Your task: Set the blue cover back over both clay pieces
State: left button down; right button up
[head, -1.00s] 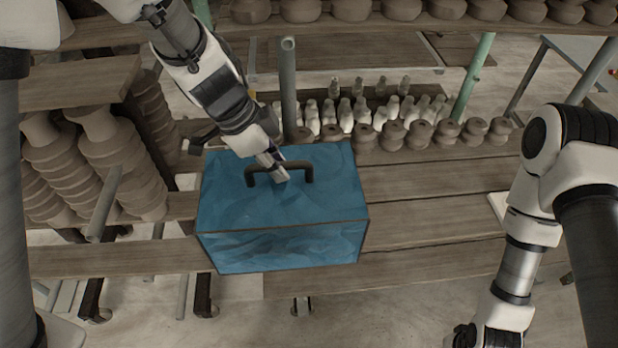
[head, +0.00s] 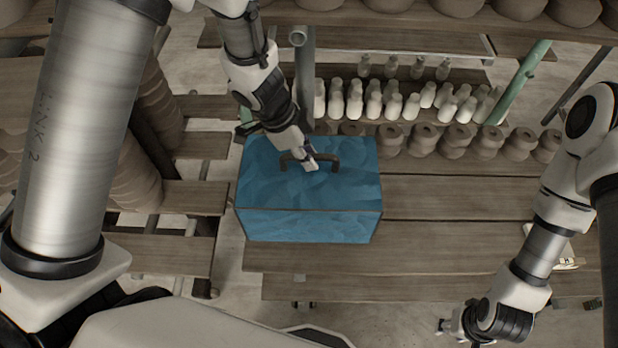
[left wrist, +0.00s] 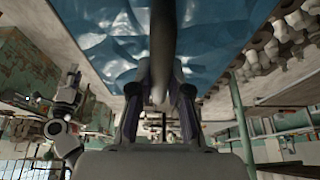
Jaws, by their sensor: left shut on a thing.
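The blue cover (head: 308,185) is a box with a crumpled-looking skin and a dark handle (head: 337,160) on top. My left gripper (head: 310,163) is shut on the handle from above. The left wrist view shows the handle (left wrist: 162,45) between the fingers and the blue top beyond it. The cover looks level, over the left end of the wooden planks. I cannot tell whether its lower edge touches them. No clay pieces can be made out by the cover; whatever is under it is hidden. My right gripper (head: 446,327) is empty at the lower right, its fingers too small to read.
Several white bottles (head: 390,105) and brown clay pots (head: 455,142) stand in rows behind the cover. A grey post (head: 304,85) rises close behind it. Stacked pots (head: 135,170) stand at left.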

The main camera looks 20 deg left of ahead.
pick_arm(q)
jog(key=f, duration=0.4)
jog(key=shift+w+f+b, duration=0.3)
jog(key=shift+b, duration=0.05)
jog(key=shift+s+r, duration=0.1)
jog(key=shift+s, duration=0.05)
jog(key=c, duration=1.3)
grip_release()
jog(key=shift+o, duration=0.9)
jog(key=shift+f, duration=0.2)
jog(key=shift+r, duration=0.1)
